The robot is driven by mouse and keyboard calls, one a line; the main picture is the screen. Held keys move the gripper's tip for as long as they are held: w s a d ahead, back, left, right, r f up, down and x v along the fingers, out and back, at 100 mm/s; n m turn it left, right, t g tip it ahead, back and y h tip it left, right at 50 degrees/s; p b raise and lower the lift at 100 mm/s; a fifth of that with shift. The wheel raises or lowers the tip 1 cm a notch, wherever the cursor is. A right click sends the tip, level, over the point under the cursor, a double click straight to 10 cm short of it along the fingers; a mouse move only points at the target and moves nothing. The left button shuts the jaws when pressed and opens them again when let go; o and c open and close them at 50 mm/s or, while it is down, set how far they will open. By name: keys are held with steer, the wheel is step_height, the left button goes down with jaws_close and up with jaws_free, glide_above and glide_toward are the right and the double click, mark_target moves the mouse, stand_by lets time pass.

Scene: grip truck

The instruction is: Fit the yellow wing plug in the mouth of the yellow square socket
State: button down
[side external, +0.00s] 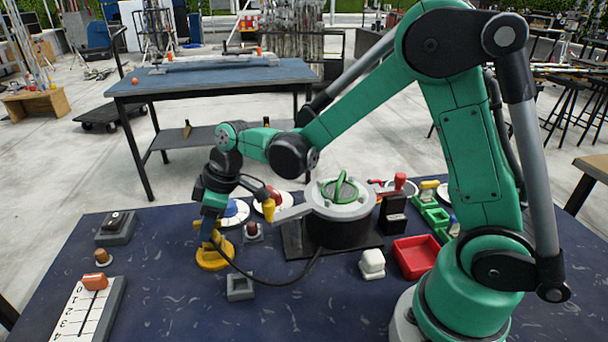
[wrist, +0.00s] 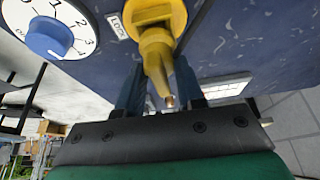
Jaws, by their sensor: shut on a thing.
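My gripper (side external: 213,236) points down at the left of the dark blue table and is shut on a yellow piece, which I take for the yellow wing plug (wrist: 157,48). In the wrist view it narrows toward a brownish tip between the blue-grey fingers. In the side view a rounded yellow part (side external: 212,261) shows low beneath my gripper; I cannot tell whether it is part of the held piece or touches the table. A grey block with a square opening (side external: 240,287) stands just right and in front of my gripper.
A blue-knobbed dial (side external: 235,212) is close behind my gripper. A dark cable crosses the front. A round pot (side external: 341,215) with a green handle and a red tray (side external: 415,256) stand to the right. A slider panel (side external: 88,312) is front left. Bare table lies front centre.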

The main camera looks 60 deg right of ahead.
mark_target(195, 222)
steer(key=shift+r, duration=2.5)
steer(key=s+d+r+m+t+h, duration=0.1)
steer(key=s+d+r+m+h, duration=0.2)
steer(key=s+d+r+m, duration=0.35)
steer(key=w+a+f+n+y, duration=0.1)
steer(key=w+a+f+n, duration=0.3)
steer(key=f, duration=0.1)
steer(key=w+a+f+n+y, duration=0.1)
steer(key=w+a+f+n, duration=0.1)
steer(key=shift+w+a+f+g+y, duration=0.1)
steer(key=shift+w+f+g+y, duration=0.1)
steer(key=shift+f+g+y, duration=0.15)
steer(key=shift+a+f, duration=0.2)
steer(key=shift+f, duration=0.7)
steer(key=shift+f, duration=0.95)
